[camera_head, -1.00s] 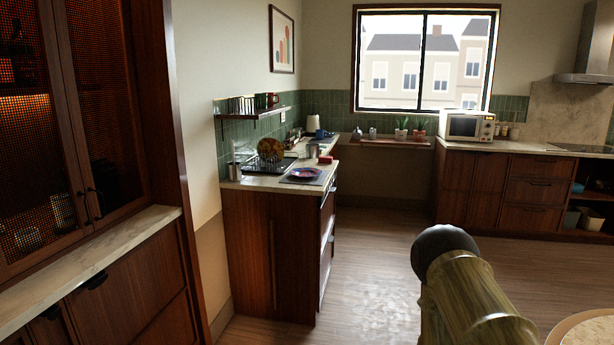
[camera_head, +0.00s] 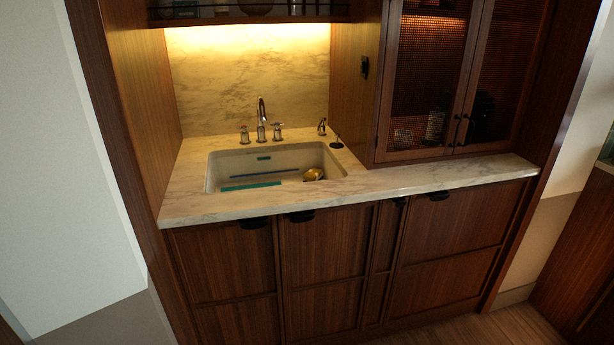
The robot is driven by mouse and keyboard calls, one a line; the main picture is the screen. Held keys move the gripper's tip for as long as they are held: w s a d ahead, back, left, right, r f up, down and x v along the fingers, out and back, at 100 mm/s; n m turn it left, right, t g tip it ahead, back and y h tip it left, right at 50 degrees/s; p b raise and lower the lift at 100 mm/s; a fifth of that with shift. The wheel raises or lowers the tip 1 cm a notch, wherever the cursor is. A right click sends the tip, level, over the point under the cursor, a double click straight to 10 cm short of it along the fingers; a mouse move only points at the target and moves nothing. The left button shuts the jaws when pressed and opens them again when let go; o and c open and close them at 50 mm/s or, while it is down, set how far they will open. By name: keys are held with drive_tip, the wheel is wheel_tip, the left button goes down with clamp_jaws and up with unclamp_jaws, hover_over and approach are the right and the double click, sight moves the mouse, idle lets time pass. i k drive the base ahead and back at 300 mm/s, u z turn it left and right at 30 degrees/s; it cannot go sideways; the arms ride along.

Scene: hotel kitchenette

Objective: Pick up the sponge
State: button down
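I cannot make out a sponge for certain in the head view. A white sink (camera_head: 232,165) is set in the marble counter. Inside it lie a rounded golden-yellow item (camera_head: 313,174), too small to identify, and a flat teal item (camera_head: 251,186) along the front. A thin blue strip (camera_head: 265,173) runs across behind the teal item. My gripper and arm are out of the picture.
The marble counter (camera_head: 430,178) is mostly bare right of the sink. A tap (camera_head: 262,115) stands behind the sink. Wooden cupboards (camera_head: 330,265) fill the space below. A mesh-door cabinet (camera_head: 425,85) rises at right, and a wood side panel (camera_head: 125,110) at left.

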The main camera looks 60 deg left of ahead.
sight(313, 174)
drive_tip(key=u, duration=1.9)
drive_tip(key=k, duration=0.5)
drive_tip(key=z, duration=0.75)
drive_tip(key=i, duration=0.8)
drive_tip(key=u, duration=0.55)
